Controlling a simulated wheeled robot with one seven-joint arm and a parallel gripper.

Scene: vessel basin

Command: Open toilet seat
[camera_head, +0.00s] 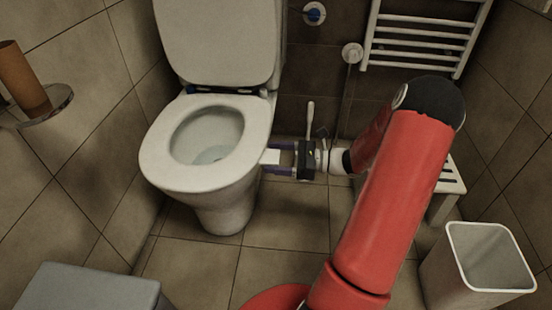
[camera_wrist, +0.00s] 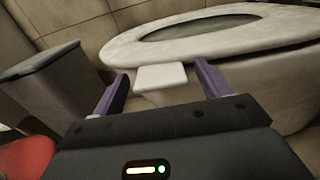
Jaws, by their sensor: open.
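The white toilet (camera_head: 228,205) stands at the left centre. Its lid (camera_head: 218,40) is raised and upright at the back. The seat ring (camera_head: 160,160) lies flat on the bowl; it also shows in the wrist view (camera_wrist: 125,48). A small white tab (camera_wrist: 160,77) sticks out from the seat's near edge in the wrist view. My gripper (camera_head: 268,158) is at the right side of the seat, pointing left. Its two purple fingers are open with the tab between them in the wrist view (camera_wrist: 161,76). I cannot tell whether either finger touches the tab.
A toilet brush (camera_head: 310,118) stands behind my gripper. A white bin (camera_head: 480,260) is at the lower right, a grey box (camera_head: 85,285) at the lower left. A towel rack (camera_head: 425,35) hangs on the back wall. A paper holder (camera_head: 45,105) is on the left wall.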

